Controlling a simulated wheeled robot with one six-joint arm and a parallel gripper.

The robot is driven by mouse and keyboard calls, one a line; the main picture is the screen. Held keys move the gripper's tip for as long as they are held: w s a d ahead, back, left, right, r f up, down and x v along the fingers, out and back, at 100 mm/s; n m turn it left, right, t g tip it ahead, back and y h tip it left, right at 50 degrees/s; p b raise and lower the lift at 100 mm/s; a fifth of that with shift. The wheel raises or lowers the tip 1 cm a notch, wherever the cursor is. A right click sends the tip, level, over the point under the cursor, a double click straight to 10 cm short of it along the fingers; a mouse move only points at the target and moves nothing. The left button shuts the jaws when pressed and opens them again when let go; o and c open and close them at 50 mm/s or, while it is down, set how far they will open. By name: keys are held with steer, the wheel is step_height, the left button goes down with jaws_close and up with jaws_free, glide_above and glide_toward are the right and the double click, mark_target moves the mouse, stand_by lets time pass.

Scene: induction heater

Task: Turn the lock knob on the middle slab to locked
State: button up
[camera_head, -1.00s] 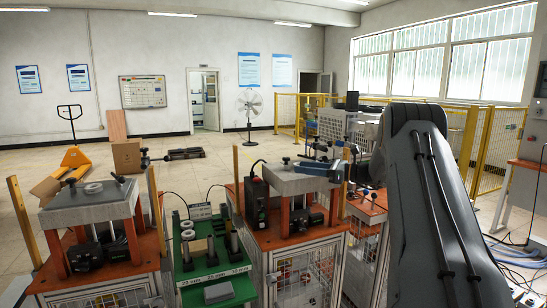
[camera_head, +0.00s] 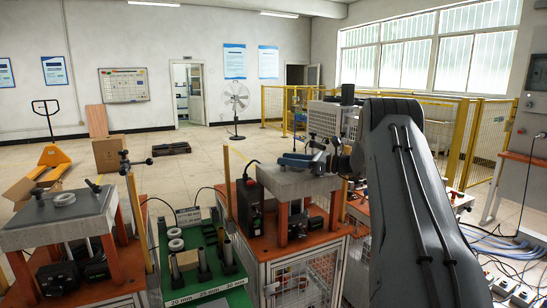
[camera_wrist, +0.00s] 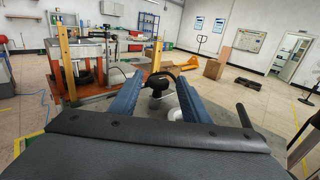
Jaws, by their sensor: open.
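The middle slab (camera_head: 275,182) is a grey block on orange posts near the centre of the head view. My gripper (camera_head: 302,160) has blue fingers and is low over the slab's top. In the wrist view the fingers of my gripper (camera_wrist: 157,100) are spread apart. A black round knob (camera_wrist: 158,82) shows between them, towards the fingertips. I cannot tell whether the fingers touch it. The slab's own knob is not clearly seen in the head view, and its lock state cannot be read.
A green board (camera_head: 220,290) with rings and posts lies between the stations. A yellow post (camera_head: 228,180) rises beside the middle station. Open floor lies behind.

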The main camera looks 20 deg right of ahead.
steer(key=shift+p+x, duration=1)
steer(key=shift+x, duration=2.05)
steer(key=c, duration=1)
